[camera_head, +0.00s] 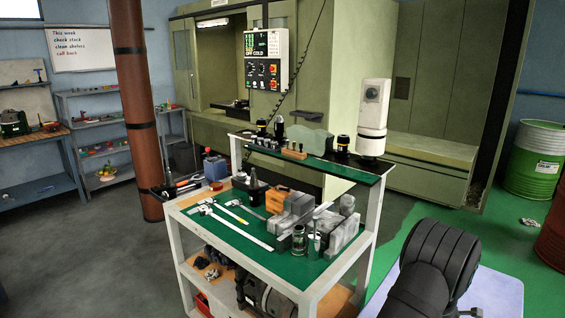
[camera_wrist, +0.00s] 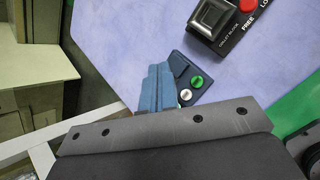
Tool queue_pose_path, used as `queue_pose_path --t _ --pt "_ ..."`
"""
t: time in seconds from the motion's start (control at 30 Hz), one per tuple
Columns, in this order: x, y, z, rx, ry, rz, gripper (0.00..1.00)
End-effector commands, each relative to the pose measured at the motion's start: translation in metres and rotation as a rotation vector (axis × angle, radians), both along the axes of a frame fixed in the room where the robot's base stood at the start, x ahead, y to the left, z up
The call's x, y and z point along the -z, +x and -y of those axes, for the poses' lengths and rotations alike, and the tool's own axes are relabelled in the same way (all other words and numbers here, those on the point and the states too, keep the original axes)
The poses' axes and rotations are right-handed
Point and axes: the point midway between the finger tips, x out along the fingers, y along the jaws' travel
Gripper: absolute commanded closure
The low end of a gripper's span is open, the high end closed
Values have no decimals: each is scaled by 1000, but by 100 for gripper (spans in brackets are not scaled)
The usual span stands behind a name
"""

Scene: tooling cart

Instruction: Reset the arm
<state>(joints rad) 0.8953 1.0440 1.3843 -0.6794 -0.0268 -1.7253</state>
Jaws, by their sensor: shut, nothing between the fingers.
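In the wrist view, my gripper (camera_wrist: 158,80) shows as two blue-grey fingers side by side, reaching out past a dark grey plate with screws. The fingers are together, with nothing seen between them. Behind them is a pale lavender surface (camera_wrist: 125,45). A small dark box with a green and a white button (camera_wrist: 196,81) lies just right of the fingertips; I cannot tell the gap. In the head view, a black ribbed part of my arm fills the lower right, and the fingers cannot be made out there.
A white-framed cart (camera_head: 232,240) with a green top stands left of my arm, crowded with calipers, metal blocks and tool holders. Its raised back shelf (camera_head: 330,166) holds more. A control box with a red button (camera_wrist: 247,6) is at upper right in the wrist view. Green drum (camera_head: 536,160) far right.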

Motion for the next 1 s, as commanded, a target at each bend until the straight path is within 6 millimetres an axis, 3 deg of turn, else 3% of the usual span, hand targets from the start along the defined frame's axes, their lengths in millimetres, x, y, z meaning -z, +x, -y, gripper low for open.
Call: queue_pose_path --t 0.5,1.0 --pt "-24 -9 31 287 123 -87 100" --pt "-52 -9 28 507 311 -148 100"
